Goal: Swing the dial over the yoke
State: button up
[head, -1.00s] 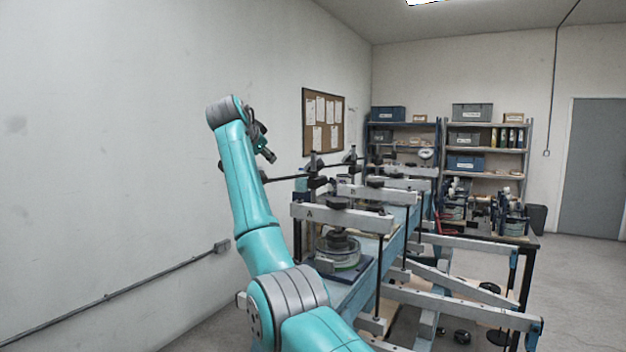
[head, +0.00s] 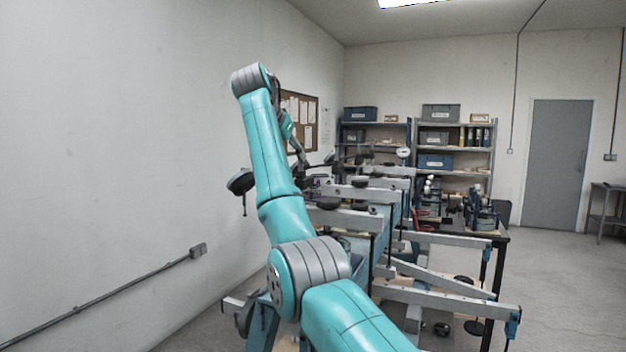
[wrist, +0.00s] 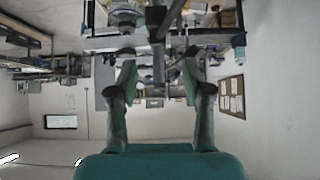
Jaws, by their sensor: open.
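A black round disc (head: 240,181) with a thin stem hanging down shows left of my arm in the head view. It looks like the dial seen from behind, out to the side of the nearest frame; my arm hides its mount. The nearest frame's grey crossbeam (head: 345,218), probably the yoke, lies right of my forearm and is partly covered by it. My gripper (wrist: 157,82) has its two fingers spread with nothing between them in the wrist view. In the head view it is partly hidden behind my forearm, above the frames.
Further frames stand in a row behind, with grey crossbeams (head: 360,193) and dark arms. A white-faced gauge (head: 403,153) stands at the far one. Long grey levers (head: 440,300) stick out to the right. A wall is close on the left; open floor (head: 570,285) lies right.

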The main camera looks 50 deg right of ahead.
aim_at(304, 178)
jog(key=x, duration=1.1)
jog(key=shift+s, duration=0.2)
grip_shut()
